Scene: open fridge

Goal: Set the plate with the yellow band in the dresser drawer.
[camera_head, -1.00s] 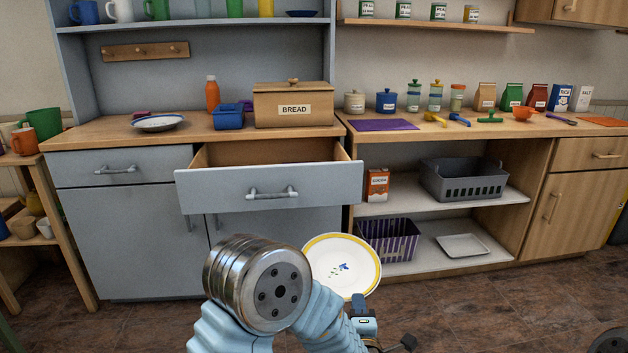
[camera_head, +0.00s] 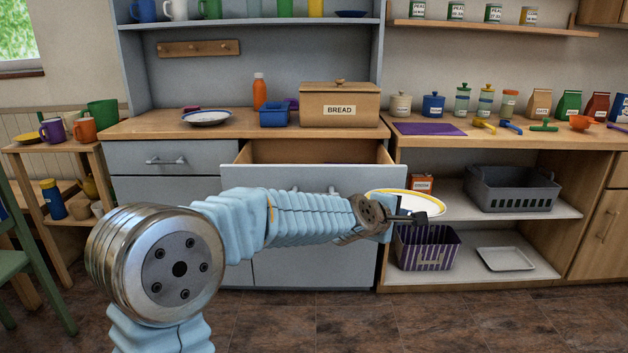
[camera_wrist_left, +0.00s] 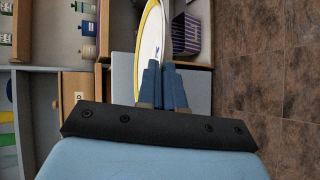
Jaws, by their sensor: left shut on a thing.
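The plate with the yellow band (camera_head: 405,203) is white with a yellow rim. It is held up in front of the shelf unit, just right of the open drawer, and shows nearly edge-on in the head view. My left gripper (camera_head: 392,219) is shut on it, partly hidden behind my wrist. In the left wrist view the fingers (camera_wrist_left: 163,80) grip the edge of the plate (camera_wrist_left: 150,45), which has a blue mark. My right gripper is out of view.
A bread box (camera_head: 340,105), a blue container (camera_head: 273,114), an orange bottle (camera_head: 260,92) and another plate (camera_head: 208,117) stand on the dresser top. Right of the drawer are a striped basket (camera_head: 427,250), a grey crate (camera_head: 513,188) and a small tray (camera_head: 505,259) on shelves.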

